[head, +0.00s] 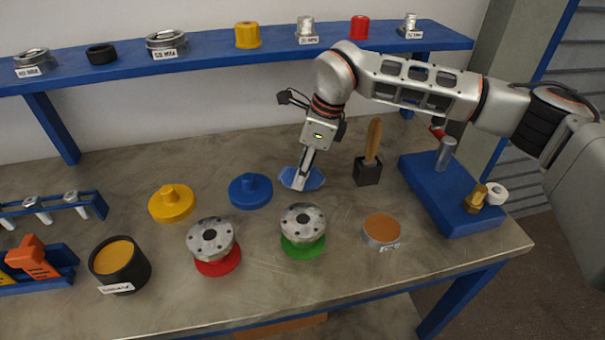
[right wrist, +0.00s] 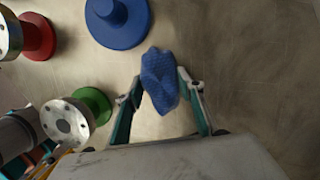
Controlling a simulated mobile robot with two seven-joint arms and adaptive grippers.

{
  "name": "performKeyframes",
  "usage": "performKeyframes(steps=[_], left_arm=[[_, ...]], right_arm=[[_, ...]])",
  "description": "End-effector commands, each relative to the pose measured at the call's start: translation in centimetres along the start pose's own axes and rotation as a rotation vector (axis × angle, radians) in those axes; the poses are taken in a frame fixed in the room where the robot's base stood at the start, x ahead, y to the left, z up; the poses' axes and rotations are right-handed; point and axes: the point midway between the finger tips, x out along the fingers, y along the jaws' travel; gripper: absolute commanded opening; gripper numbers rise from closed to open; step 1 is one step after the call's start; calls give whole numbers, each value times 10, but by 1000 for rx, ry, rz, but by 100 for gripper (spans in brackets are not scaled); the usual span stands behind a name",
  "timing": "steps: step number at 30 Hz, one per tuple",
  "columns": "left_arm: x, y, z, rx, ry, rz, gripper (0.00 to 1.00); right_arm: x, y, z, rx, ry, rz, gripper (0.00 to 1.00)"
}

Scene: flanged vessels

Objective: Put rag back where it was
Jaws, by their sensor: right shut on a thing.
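The blue rag (head: 314,180) is crumpled at the fingertips of my right gripper (head: 299,181), just right of the blue flanged piece (head: 250,190). In the right wrist view the rag (right wrist: 158,80) sits between the two fingers of the right gripper (right wrist: 161,88), which is shut on it. I cannot tell whether the rag touches the bench top. My left gripper is not in view.
A brush in a dark block (head: 367,172) stands right of the gripper. The green-based vessel (head: 302,226) and red-based vessel (head: 212,245) stand in front. A tin with brown contents (head: 382,230) and a blue stand (head: 445,200) are at right. A blue shelf (head: 210,55) runs behind.

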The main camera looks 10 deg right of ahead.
Motion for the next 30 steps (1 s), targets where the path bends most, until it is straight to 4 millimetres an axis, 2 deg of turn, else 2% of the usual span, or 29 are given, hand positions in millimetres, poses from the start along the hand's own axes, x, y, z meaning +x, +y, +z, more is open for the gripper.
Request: performKeyframes(steps=[1,3,14,15,16,26,30], left_arm=[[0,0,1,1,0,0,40],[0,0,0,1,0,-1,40],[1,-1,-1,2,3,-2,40],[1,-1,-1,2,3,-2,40],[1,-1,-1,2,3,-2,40],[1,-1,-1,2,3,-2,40],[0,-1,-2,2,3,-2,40]], right_arm=[[8,0,-2,1,1,2,18],[12,0,-3,0,0,0,18],[15,0,-4,-1,0,0,18],[15,0,-4,-1,0,-1,48],[15,0,-4,0,0,-1,55],[14,0,-4,-1,0,-1,55],[5,-1,-3,0,-1,-2,55]])
